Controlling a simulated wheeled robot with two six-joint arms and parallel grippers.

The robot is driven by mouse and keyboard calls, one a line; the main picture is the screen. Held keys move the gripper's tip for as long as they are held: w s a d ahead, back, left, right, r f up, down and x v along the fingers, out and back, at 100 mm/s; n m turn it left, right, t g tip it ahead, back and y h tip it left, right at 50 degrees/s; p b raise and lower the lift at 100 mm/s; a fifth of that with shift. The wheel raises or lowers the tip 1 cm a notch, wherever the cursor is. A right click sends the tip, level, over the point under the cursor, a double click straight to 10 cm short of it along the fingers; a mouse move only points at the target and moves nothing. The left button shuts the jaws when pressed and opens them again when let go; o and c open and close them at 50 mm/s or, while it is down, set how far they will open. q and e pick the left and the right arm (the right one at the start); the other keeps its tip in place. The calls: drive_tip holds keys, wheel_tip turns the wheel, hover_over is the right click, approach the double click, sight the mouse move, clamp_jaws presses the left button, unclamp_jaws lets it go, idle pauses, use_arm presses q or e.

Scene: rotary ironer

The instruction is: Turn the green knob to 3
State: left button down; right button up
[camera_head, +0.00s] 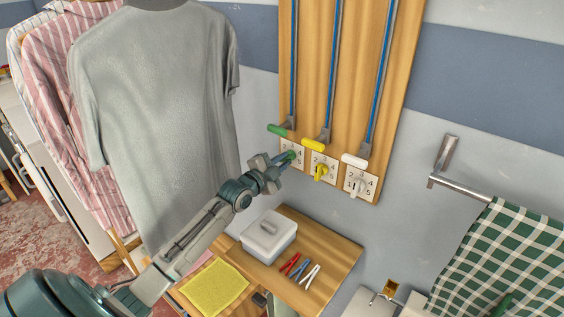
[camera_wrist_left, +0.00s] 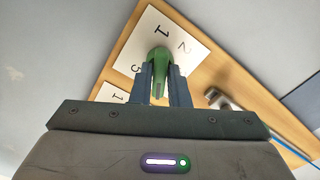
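The green knob (camera_head: 291,155) sits on a white numbered plate at the lower left of the wooden wall board. My left gripper (camera_head: 282,160) reaches it from the lower left. In the left wrist view the green knob (camera_wrist_left: 159,64) stands between the two dark fingers (camera_wrist_left: 160,88), which lie close on both sides of its narrow grip with no clear gap. Digits 1 and 2 show on the plate (camera_wrist_left: 183,32) beyond the knob; other digits are partly covered. I cannot read which number the knob points to. My right gripper is not in view.
A yellow knob (camera_head: 320,172) and a white knob (camera_head: 358,186) sit to the right on the board (camera_head: 312,60). Green (camera_head: 278,130), yellow (camera_head: 313,146) and white (camera_head: 354,160) levers are just above. Below is a small table with a lidded box (camera_head: 268,238). Shirts hang at left.

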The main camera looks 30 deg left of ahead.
use_arm(q)
drive_tip(key=shift+r, duration=0.1)
idle(0.3)
drive_tip(key=n, duration=0.4)
drive_tip(key=n+p, duration=0.1)
drive_tip(key=n, duration=0.3)
drive_tip(key=n+p, duration=0.1)
drive_tip(key=n, duration=0.2)
drive_tip(key=shift+w+r+n, duration=0.1)
drive_tip(key=shift+r+n, duration=0.15)
drive_tip(key=shift+n, duration=0.15)
idle(0.4)
drive_tip(key=c, duration=1.5)
unclamp_jaws()
drive_tip(key=shift+o, duration=0.3)
drive_tip(key=shift+w+f, duration=0.15)
drive_tip(key=shift+f, duration=0.15)
drive_tip(key=s+p, duration=1)
drive_tip(key=p, duration=0.1)
drive_tip(key=shift+s+a, duration=0.4)
drive_tip(key=shift+a, duration=0.05)
